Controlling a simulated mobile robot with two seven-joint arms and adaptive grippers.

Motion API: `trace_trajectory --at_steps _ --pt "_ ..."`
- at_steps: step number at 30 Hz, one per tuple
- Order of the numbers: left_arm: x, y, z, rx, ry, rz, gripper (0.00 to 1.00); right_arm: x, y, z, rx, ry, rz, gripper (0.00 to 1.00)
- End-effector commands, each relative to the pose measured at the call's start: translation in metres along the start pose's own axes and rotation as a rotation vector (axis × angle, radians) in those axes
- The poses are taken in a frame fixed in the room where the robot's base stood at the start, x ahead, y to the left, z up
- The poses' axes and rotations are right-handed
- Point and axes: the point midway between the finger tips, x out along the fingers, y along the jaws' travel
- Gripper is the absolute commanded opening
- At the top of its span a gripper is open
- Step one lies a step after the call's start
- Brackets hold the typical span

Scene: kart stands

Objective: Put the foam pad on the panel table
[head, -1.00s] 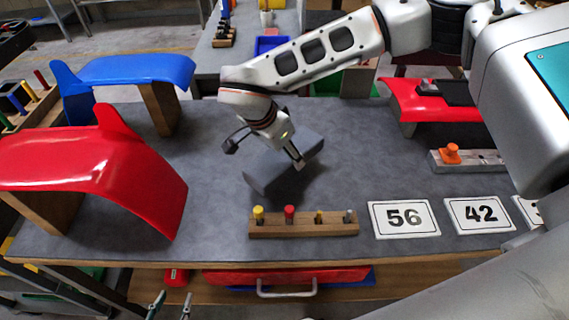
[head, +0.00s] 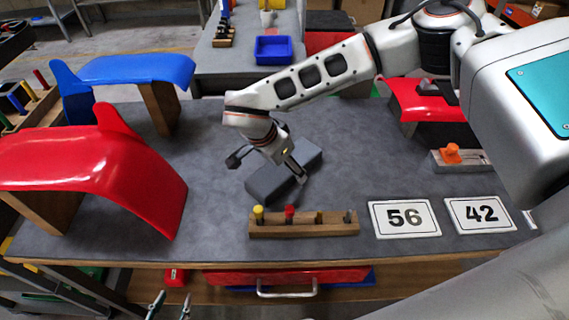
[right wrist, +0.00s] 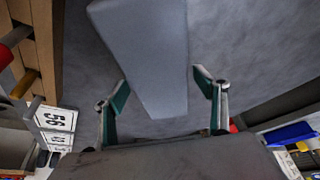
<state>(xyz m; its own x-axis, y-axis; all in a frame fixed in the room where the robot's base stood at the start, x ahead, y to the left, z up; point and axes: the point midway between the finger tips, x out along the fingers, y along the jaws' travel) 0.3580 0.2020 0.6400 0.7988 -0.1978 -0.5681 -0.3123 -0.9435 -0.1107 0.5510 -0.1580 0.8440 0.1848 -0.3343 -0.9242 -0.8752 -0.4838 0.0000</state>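The foam pad (head: 268,182) is a grey block lying on the grey top of the panel table (head: 200,225), behind the peg rack. My right gripper (head: 301,178) is over the pad, pointing down. In the right wrist view its fingers (right wrist: 160,98) are spread, one on each side of the pad (right wrist: 150,50), with narrow gaps showing. My left gripper (head: 170,306) shows only as two separated fingertips at the bottom edge, in front of the table, with nothing seen between them.
A wooden peg rack (head: 300,228) stands in front of the pad, with number cards 56 (head: 404,218) and 42 (head: 480,215) to its right. Red (head: 95,165) and blue (head: 130,70) curved panels stand at the left. Bare tabletop lies around the pad.

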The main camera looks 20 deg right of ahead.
Motion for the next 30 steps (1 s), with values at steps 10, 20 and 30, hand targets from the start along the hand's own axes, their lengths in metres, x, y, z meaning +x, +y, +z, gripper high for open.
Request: trace_trajectory --at_steps 10,20,30 --pt "-0.001 0.0 -0.001 0.0 0.001 0.0 0.4 -0.009 -0.001 -0.002 -0.001 0.001 -0.003 0.71" --pt "0.0 0.0 0.0 0.0 -0.001 0.0 0.4 -0.07 -0.001 -0.002 -0.001 0.002 -0.005 0.71" --pt "0.0 0.0 0.001 0.0 -0.002 0.0 0.4 -0.118 0.0 -0.001 -0.001 0.001 -0.001 0.71"
